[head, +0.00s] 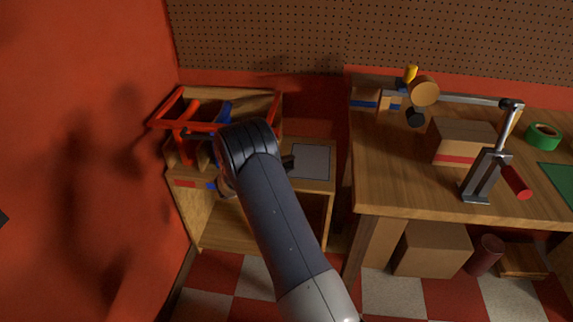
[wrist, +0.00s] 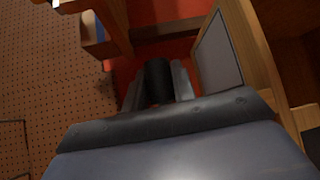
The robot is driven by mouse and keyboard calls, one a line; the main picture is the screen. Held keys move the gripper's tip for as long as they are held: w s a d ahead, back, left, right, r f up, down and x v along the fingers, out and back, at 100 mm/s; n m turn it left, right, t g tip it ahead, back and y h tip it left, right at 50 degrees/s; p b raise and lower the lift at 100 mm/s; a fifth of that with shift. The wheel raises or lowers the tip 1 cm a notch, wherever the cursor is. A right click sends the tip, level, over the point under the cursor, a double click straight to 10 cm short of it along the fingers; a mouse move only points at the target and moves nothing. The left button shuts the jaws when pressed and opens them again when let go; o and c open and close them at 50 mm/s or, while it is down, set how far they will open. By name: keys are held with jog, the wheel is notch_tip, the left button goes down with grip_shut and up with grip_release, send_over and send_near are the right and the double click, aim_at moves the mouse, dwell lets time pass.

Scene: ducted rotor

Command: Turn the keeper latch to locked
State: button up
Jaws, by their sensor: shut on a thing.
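In the wrist view, my gripper (wrist: 157,88) has its two grey fingers on either side of a black cylinder (wrist: 158,76) and is shut on it. The cylinder may be the keeper latch's grip; the rest of the latch cannot be made out. In the head view, my arm hides the fingers and most of what they hold. A small dark piece (head: 288,162) shows just right of my wrist; I cannot tell what it is. A red frame (head: 180,118) with a blue part (head: 224,110) stands on the small wooden stand (head: 318,187), left of my wrist.
A grey panel (head: 311,161) lies on the stand's right part and shows in the wrist view (wrist: 217,57). The red wall (head: 80,130) is close on the left. The workbench (head: 400,180) at right bears a cardboard box (head: 460,137) and a metal clamp-like stand (head: 487,176).

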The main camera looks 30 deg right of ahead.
grip_shut()
